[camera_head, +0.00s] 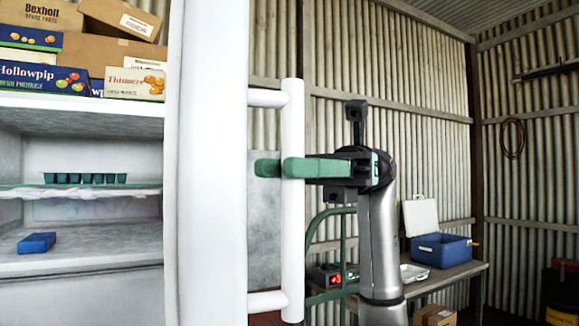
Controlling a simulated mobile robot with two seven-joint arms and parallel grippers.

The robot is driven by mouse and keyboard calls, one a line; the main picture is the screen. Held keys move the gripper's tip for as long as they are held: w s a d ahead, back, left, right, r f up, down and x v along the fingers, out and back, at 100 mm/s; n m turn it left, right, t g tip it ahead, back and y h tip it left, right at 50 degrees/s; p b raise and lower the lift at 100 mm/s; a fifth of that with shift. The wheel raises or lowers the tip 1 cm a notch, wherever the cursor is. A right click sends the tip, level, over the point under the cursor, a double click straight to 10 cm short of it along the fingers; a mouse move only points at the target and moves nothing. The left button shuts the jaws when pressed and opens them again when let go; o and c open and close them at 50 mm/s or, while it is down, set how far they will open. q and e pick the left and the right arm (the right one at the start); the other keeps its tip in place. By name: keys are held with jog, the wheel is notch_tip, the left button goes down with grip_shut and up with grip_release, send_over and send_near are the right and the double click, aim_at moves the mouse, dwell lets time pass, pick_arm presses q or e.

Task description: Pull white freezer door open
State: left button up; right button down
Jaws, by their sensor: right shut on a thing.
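The white freezer door (212,160) stands open and is seen nearly edge-on, left of the middle. Its white bar handle (292,230) runs upright on the door's right side, on two short posts. My right gripper (281,168) comes in from the right and is shut on the handle bar, with green fingers in front of and behind it. The freezer's inside (90,200) shows at the left, with a frosty shelf (90,190), several green cups (85,178) and a blue packet (37,243). My left gripper is not in view.
Boxes (105,50) are stacked on top of the freezer. At the right, a bench (450,272) holds a blue cooler (441,250) with its white lid up. A cardboard box (434,316) sits below. Corrugated walls (400,120) stand behind.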

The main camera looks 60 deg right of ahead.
jog(key=shift+d+r, duration=0.1)
jog(key=shift+r, duration=0.05)
jog(key=c, duration=0.7)
grip_release()
jog(key=shift+s+d+p, duration=0.35)
jog(key=shift+s+d, duration=0.05)
jog(key=shift+d, duration=1.65)
jog(key=shift+s+d+p, duration=0.3)
jog(key=shift+s+d, duration=0.15)
jog(key=shift+d, duration=1.55)
jog(key=shift+s+d+p, duration=0.35)
jog(key=shift+s+d, duration=0.05)
jog(key=shift+d, duration=1.65)
